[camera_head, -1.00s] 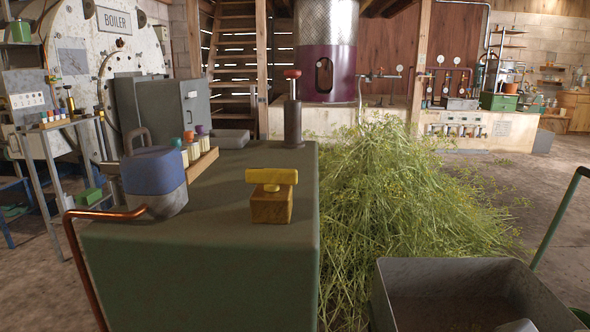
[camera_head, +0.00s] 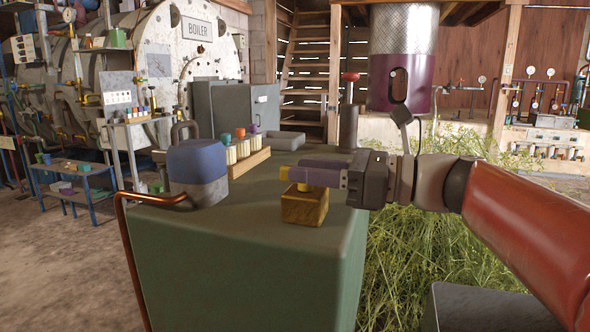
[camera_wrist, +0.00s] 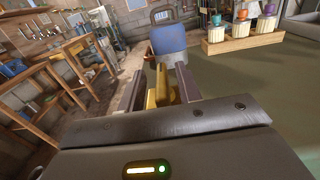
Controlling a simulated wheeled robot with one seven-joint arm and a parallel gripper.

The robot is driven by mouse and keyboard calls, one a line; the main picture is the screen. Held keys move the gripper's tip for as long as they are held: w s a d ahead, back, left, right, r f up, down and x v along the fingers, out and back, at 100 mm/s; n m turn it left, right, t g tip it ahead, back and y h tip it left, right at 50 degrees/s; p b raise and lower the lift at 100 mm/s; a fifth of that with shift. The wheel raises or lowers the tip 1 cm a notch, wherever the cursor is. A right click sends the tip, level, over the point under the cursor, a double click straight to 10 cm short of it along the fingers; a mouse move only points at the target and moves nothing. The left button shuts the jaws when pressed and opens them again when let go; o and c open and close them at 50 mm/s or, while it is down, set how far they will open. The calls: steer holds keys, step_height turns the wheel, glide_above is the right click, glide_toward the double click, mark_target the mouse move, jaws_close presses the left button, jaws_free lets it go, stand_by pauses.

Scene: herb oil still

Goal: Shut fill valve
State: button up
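A yellow T-shaped handle (camera_head: 284,172) stands on a small wooden-looking block (camera_head: 304,207) on top of the green cabinet; I take it for the fill valve. My gripper (camera_head: 298,173) reaches in from the right at handle height, its purple-grey fingers lying along the handle and hiding most of it. In the wrist view, the yellow handle (camera_wrist: 162,88) lies between the two fingers, with gaps seen beside it, so my gripper (camera_wrist: 160,80) looks open around it. Whether a finger touches it cannot be told.
A blue-and-grey padlock-shaped weight (camera_head: 197,170) and a wooden rack (camera_head: 249,162) with coloured-top vials stand to the left on the cabinet (camera_head: 240,265). A red-topped post (camera_head: 348,122) stands behind. A copper rail (camera_head: 125,215) runs at the left edge. Cut herbs lie right.

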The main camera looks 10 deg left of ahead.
steer(key=shift+w+a, duration=0.15)
steer(key=shift+a, duration=1.05)
jaws_close()
